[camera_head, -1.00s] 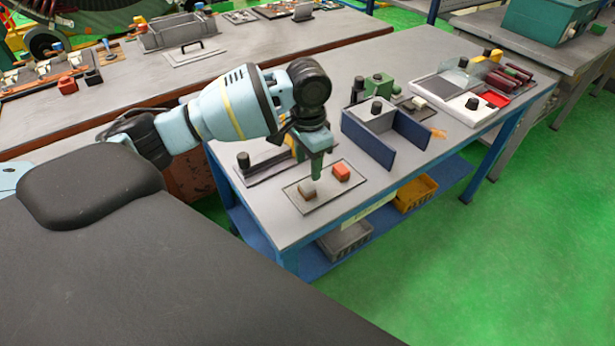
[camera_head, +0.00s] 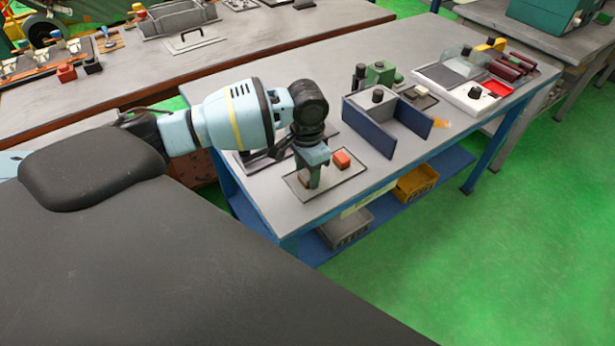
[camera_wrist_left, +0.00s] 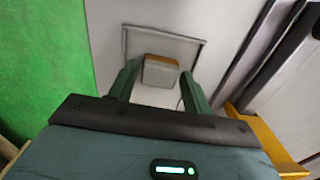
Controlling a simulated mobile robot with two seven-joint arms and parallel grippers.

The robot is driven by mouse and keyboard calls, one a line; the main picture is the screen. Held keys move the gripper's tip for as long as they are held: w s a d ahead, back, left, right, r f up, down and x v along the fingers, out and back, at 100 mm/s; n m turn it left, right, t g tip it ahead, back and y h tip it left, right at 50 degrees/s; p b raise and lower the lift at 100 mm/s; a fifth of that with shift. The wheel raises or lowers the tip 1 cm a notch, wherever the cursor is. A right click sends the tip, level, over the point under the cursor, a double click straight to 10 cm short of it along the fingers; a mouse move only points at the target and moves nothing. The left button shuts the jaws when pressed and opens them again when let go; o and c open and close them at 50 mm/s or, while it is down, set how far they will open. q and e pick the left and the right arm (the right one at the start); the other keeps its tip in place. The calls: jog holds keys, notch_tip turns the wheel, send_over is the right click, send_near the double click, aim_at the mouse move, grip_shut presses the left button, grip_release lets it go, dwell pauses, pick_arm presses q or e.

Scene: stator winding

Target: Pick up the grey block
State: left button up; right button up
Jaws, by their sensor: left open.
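The grey block (camera_head: 303,178) is on a thin grey tray (camera_head: 330,187) near the front left of the blue-legged table, and my left gripper largely hides it in the head view. My left gripper (camera_head: 313,180) points down over it. In the left wrist view the grey block (camera_wrist_left: 160,75) shows between the two green fingertips (camera_wrist_left: 158,80), with a brown strip along its far edge. The fingers are apart, with a small gap visible on each side of the block. My right gripper is not in view.
A blue-walled holder (camera_head: 410,125) stands farther right. A dark fixture (camera_head: 255,160) lies behind the gripper. Bare tabletop (camera_head: 275,210) shows in front.

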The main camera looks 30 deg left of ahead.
aim_at(308, 174)
pick_arm(q)
jog(key=shift+f, duration=0.4)
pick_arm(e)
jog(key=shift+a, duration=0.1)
pick_arm(q)
jog(key=c, duration=0.8)
jog(key=shift+o, duration=0.2)
jog(key=shift+r, duration=0.2)
